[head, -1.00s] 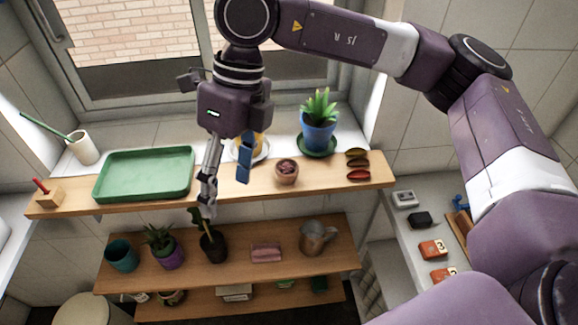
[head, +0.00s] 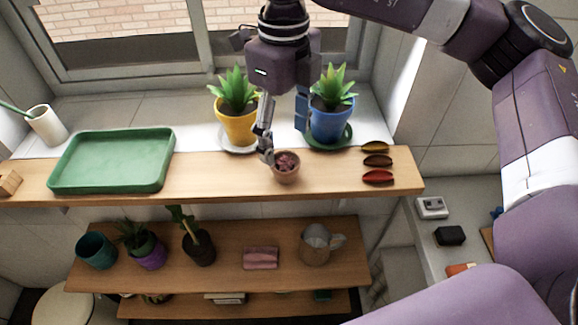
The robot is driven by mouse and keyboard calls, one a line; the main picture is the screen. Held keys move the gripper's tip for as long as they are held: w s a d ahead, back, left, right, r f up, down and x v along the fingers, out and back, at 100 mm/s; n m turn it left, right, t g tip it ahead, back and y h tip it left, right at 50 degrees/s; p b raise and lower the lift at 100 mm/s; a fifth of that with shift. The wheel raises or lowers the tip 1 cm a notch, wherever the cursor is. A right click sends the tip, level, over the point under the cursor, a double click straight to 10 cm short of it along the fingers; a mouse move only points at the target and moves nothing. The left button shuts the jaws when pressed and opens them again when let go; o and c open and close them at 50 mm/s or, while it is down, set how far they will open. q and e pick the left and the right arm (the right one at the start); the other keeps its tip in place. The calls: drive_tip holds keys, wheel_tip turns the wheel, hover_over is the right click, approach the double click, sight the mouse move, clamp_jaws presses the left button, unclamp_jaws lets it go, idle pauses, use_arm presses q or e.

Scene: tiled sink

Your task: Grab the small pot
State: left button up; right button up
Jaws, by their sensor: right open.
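The small pot (head: 286,173) is a terracotta pot with a dark reddish plant in it. It stands upright on the upper wooden shelf, right of the green tray. My right gripper (head: 284,140) hangs from above over the shelf. Its fingers are spread wide and empty. The left finger's tip is close to the pot's left rim; I cannot tell whether they touch. The other finger, with a blue face, is above and to the right of the pot, in front of the blue pot. My left gripper is not in view.
A yellow pot (head: 237,127) and a blue pot (head: 327,124) with green plants stand close behind. The green tray (head: 112,160) lies to the left. Several small coloured dishes (head: 377,161) lie to the right. A lower shelf (head: 225,270) holds pots and a watering can (head: 316,245).

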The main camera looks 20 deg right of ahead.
sight(285, 161)
drive_tip(key=shift+f, duration=0.45)
drive_tip(key=shift+s+a+f+p, duration=0.15)
drive_tip(key=shift+s+f+p, duration=0.1)
drive_tip(key=shift+f+p, duration=0.45)
drive_tip(key=f+p, duration=0.2)
drive_tip(key=f, duration=0.2)
drive_tip(key=shift+w+f, duration=0.2)
drive_tip(key=shift+f, duration=0.25)
drive_tip(key=c, duration=1.3)
drive_tip(key=shift+r, duration=0.15)
